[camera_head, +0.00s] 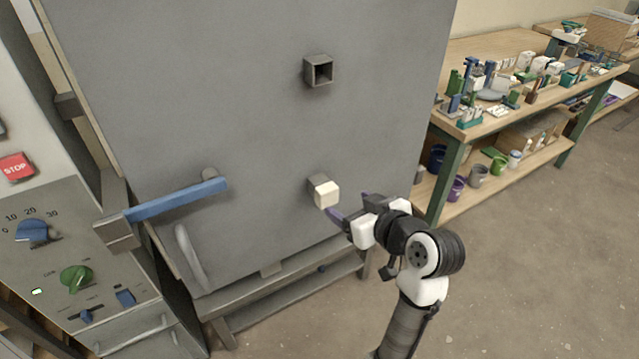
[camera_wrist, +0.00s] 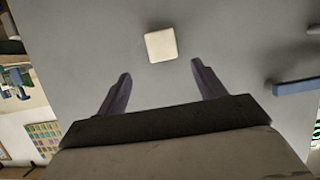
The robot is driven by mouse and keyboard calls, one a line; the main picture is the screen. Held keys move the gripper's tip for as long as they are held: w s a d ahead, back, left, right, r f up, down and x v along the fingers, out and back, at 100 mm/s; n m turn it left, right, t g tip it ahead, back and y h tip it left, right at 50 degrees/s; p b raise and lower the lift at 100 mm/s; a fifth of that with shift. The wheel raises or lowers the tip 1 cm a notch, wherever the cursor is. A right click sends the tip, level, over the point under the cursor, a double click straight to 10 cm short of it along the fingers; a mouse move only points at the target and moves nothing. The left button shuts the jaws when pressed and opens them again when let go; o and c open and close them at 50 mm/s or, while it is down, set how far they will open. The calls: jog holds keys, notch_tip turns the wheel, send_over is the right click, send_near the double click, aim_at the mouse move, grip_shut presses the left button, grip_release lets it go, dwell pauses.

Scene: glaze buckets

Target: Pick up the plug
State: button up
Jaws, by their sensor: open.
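The plug (camera_head: 326,194) is a cream-white block set in the lower square port on the front of the grey kiln door (camera_head: 250,110). In the wrist view the plug (camera_wrist: 161,45) shows as a pale square beyond the fingertips, about midway between them. My gripper (camera_head: 349,204) is just right of the plug in the head view, its fingers pointing toward the door. In the wrist view my gripper (camera_wrist: 163,75) has its two dark fingers spread wide with nothing between them. The fingers look apart from the plug.
An empty square port (camera_head: 319,71) sits higher on the door. A blue-handled latch (camera_head: 177,200) and a grey curved handle (camera_head: 191,257) stick out at left. A control panel (camera_head: 70,260) stands far left. A crowded workbench (camera_head: 515,75) is at right, with open floor before it.

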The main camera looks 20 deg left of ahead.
aim_at(323, 186)
jog(key=p+x, duration=0.1)
jog(key=x, duration=0.5)
jog(key=shift+a, duration=0.1)
jog(key=x, duration=0.1)
jog(key=p+x, duration=0.1)
jog(key=x, duration=0.2)
jog(key=shift+a+r+p, duration=0.25)
jog(key=shift+a+p, duration=0.1)
jog(key=shift+p, duration=0.05)
jog(key=shift+w+a+f, duration=0.25)
jog(key=shift+w+a, duration=0.05)
jog(key=c, duration=1.1)
jog(key=shift+b, duration=0.45)
jog(key=s+d+b, duration=0.3)
jog(key=s+d, duration=0.8)
jog(key=d, duration=0.3)
jog(key=shift+s+d+r, duration=0.15)
jog(key=shift+d, duration=0.1)
